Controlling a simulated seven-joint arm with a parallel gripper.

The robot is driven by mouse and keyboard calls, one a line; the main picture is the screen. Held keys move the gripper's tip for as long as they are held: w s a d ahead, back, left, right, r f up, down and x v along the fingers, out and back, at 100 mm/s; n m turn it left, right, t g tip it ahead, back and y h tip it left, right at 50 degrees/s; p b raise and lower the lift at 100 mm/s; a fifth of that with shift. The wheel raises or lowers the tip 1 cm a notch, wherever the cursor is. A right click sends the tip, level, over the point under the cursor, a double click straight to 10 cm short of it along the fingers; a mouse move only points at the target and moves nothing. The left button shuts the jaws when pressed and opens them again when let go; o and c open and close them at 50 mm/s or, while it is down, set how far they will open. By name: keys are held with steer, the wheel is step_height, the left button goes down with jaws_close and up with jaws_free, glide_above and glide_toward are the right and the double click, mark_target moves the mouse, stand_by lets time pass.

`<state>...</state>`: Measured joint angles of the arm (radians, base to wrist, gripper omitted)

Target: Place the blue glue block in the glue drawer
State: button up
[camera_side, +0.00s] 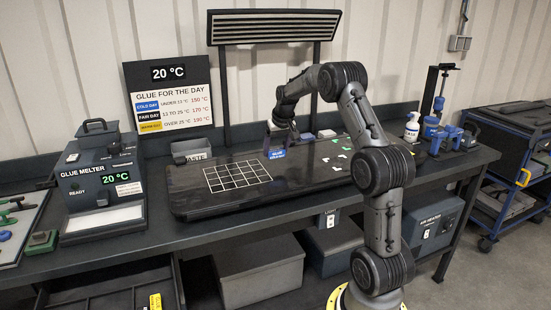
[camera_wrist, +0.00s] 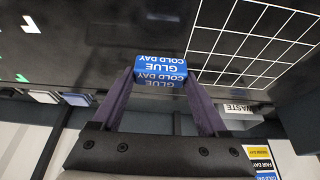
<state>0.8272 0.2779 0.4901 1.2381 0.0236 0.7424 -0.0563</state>
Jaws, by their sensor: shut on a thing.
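The blue glue block (camera_side: 277,154) carries white "COLD DAY GLUE" lettering and is held over the dark panel (camera_side: 320,177), near the white grid's right side. In the wrist view the block (camera_wrist: 160,67) sits between the tips of two purple fingers. My gripper (camera_side: 277,145) is shut on it; in the wrist view my gripper (camera_wrist: 160,75) spans its sides. I cannot tell whether the block touches the panel. An open drawer (camera_side: 95,290) shows below the bench at the lower left, with a yellow block or label (camera_side: 155,301) in it; its lettering is too small to read.
A glue melter (camera_side: 100,185) stands at the left, before a sign (camera_side: 168,95) reading 20 °C. A waste bin (camera_side: 192,150) is behind the panel. A bottle (camera_side: 412,127) and blue clamps (camera_side: 440,135) are at the right.

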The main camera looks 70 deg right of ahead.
mark_target(275, 158)
steer(key=shift+w+d+f, duration=0.1)
steer(key=shift+d+f, duration=0.05)
steer(key=shift+f, duration=0.1)
steer(key=shift+w+d+f, duration=0.15)
steer(key=shift+f, duration=1.6)
steer(key=shift+f, duration=0.15)
steer(key=o, duration=1.2)
steer(key=shift+o, duration=0.2)
